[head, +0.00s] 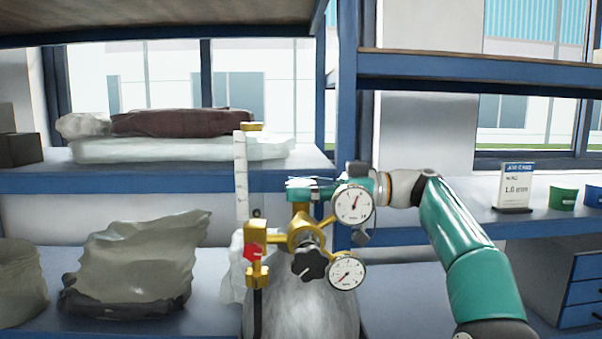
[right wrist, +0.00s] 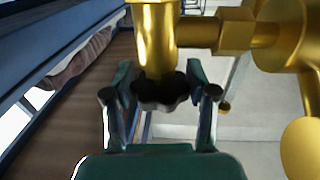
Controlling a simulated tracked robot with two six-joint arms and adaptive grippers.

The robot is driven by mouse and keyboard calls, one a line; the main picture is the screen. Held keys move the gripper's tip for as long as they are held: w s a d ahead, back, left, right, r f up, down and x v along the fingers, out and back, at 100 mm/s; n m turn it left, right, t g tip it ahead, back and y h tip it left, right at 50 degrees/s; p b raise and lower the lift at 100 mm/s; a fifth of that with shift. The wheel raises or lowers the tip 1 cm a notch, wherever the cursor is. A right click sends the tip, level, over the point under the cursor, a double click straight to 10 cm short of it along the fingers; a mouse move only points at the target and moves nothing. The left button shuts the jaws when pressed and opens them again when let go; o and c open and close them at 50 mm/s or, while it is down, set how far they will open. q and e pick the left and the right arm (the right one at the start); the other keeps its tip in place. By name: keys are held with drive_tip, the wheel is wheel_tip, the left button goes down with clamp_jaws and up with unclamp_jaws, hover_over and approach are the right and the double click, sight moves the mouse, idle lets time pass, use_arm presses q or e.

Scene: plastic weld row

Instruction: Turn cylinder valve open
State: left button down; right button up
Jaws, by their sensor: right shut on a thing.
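A grey gas cylinder (head: 300,310) stands in front of me, with a brass regulator (head: 303,232) at its top. The regulator has two white gauges, an upper one (head: 354,204) and a lower one (head: 346,272), and a black star knob (head: 308,263) facing me. My right gripper (head: 308,188) reaches in from the right behind the upper gauge. In the right wrist view, its fingers (right wrist: 160,88) are shut on the black lobed valve handwheel (right wrist: 161,93), one on each side, below a brass stem. In the head view I cannot make out the handwheel. My left gripper is not in view.
A clear flow tube (head: 241,175) and a red knob (head: 254,252) stand left of the regulator. Blue-framed shelves hold wrapped bundles (head: 180,122) and a translucent bag (head: 135,268). A label stand (head: 515,187) and a green cup (head: 563,199) sit at right.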

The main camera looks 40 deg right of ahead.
drive_tip(key=shift+w+d+r+n+g+y+p, duration=0.1)
drive_tip(key=shift+r+n+g+y+p, duration=0.25)
drive_tip(key=shift+n+g+y, duration=0.2)
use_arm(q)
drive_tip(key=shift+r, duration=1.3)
use_arm(e)
drive_tip(key=shift+f+n+g+y, duration=0.25)
drive_tip(key=shift+n+g+y, duration=0.3)
drive_tip(key=shift+g, duration=0.3)
drive_tip(key=o, duration=1.2)
drive_tip(key=shift+f, duration=0.1)
drive_tip(key=shift+c, duration=0.2)
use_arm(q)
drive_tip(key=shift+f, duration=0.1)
